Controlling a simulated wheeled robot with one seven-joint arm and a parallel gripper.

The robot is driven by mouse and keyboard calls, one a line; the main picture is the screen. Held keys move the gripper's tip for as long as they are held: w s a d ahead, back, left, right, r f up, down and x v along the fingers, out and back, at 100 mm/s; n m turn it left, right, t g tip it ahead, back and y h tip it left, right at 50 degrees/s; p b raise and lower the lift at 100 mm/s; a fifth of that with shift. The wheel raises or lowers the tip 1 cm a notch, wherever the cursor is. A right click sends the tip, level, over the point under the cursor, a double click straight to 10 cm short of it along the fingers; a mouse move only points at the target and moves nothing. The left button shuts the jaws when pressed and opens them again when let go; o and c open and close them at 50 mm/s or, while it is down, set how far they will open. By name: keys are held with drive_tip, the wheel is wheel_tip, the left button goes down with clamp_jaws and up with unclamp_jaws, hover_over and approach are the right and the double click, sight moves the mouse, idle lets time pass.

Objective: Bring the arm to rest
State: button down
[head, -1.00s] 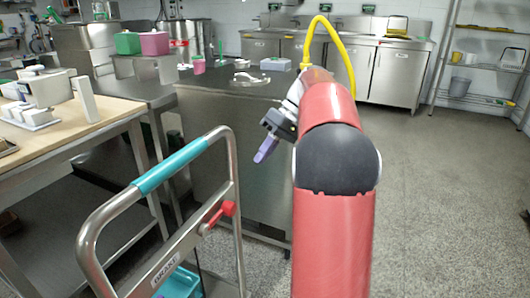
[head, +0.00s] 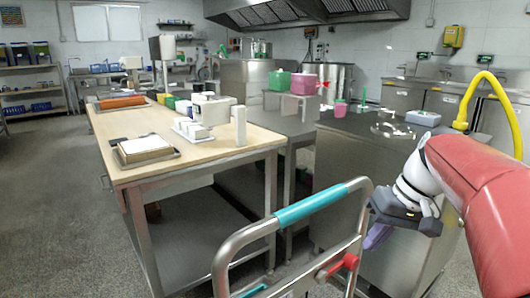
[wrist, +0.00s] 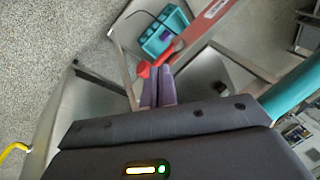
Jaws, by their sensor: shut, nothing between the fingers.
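My red arm (head: 482,200) reaches in from the right edge of the head view, bent, with the wrist hanging down. My gripper (head: 376,238) points downward, with purple fingers beside the steel cabinet and just right of the trolley handle. In the wrist view the two purple fingers of my gripper (wrist: 158,88) lie side by side, shut with nothing between them. A red lever (wrist: 146,69) shows just past the fingertips; I cannot tell whether they touch.
A trolley handle (head: 308,205) with a teal grip stands close in front. A wooden-topped table (head: 215,150) with trays and scales is at left. A steel cabinet (head: 345,165) stands behind the gripper. The trolley carries a teal bin (wrist: 165,38). Floor at far left is clear.

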drive_tip(key=s+a+f+t+h, duration=0.1)
drive_tip(key=s+a+f, duration=0.1)
drive_tip(key=s, duration=0.3)
drive_tip(key=s+a+f+t+h, duration=0.1)
drive_tip(key=s+a+f, duration=0.1)
drive_tip(key=s+f, duration=0.2)
drive_tip(key=s+a+f+m+t+h, duration=0.1)
drive_tip(key=s+a+f+h, duration=0.1)
drive_tip(key=s, duration=0.4)
drive_tip(key=shift+a+f+t, duration=0.35)
drive_tip(key=shift+f+t, duration=0.05)
drive_tip(key=shift+f, duration=0.05)
